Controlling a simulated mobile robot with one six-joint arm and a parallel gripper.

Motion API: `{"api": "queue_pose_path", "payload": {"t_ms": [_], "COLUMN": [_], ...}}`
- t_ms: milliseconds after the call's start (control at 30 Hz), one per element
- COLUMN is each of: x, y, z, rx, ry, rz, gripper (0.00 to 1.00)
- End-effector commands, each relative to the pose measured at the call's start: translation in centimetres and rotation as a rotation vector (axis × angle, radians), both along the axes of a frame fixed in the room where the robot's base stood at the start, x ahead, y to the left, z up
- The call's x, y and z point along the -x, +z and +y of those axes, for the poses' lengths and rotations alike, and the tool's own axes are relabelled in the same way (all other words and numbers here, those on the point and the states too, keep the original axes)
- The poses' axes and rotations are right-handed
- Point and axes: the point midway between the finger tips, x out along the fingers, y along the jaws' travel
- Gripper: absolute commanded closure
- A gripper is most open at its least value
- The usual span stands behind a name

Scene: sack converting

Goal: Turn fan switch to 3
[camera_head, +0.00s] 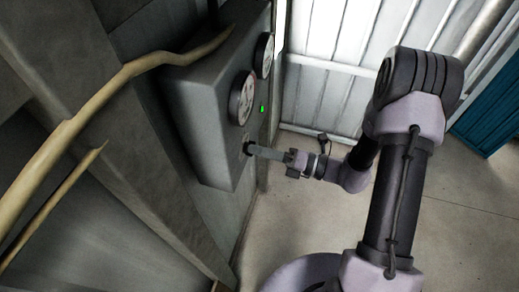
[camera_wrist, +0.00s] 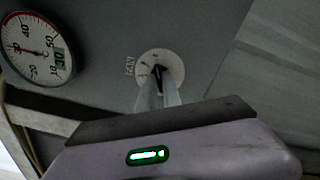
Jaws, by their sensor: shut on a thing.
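The fan switch (camera_wrist: 159,71) is a dark knob on a round pale dial, with the word FAN printed to its left in the wrist view. The numbers on the dial are too small to read. In the head view the switch (camera_head: 248,149) is a small dark knob low on the face of the grey control box (camera_head: 207,125). My gripper (camera_wrist: 158,88) reaches up to the knob and is shut on it. In the head view my gripper (camera_head: 256,151) meets the box face from the right. The fingertips partly hide the lower dial.
A round gauge (camera_wrist: 36,48) with a red arc sits left of the switch in the wrist view. Two gauges and a green light (camera_head: 263,108) are on the box in the head view. A tan pipe (camera_head: 130,70) crosses at the left. The floor (camera_head: 440,215) at right is clear.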

Motion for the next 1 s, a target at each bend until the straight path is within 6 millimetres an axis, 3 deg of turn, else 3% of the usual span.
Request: {"api": "queue_pose_path", "payload": {"t_ms": [100, 133, 233, 767, 867, 1000], "x": [0.0, 0.0, 0.0, 0.1, 0.6, 2.1], "y": [0.0, 0.0, 0.0, 0.0, -0.1, -0.1], "z": [0.0, 0.0, 0.0, -0.5, -2.1, -6.3], "rx": [-0.001, -0.001, 0.0, 0.0, 0.001, 0.001], "ry": [0.0, 0.0, 0.0, -0.003, -0.006, -0.009], "rz": [0.002, 0.002, 0.001, -0.001, -0.001, -0.002], "gripper": [1.0, 0.89, 0.69, 0.69, 0.69, 0.69]}}
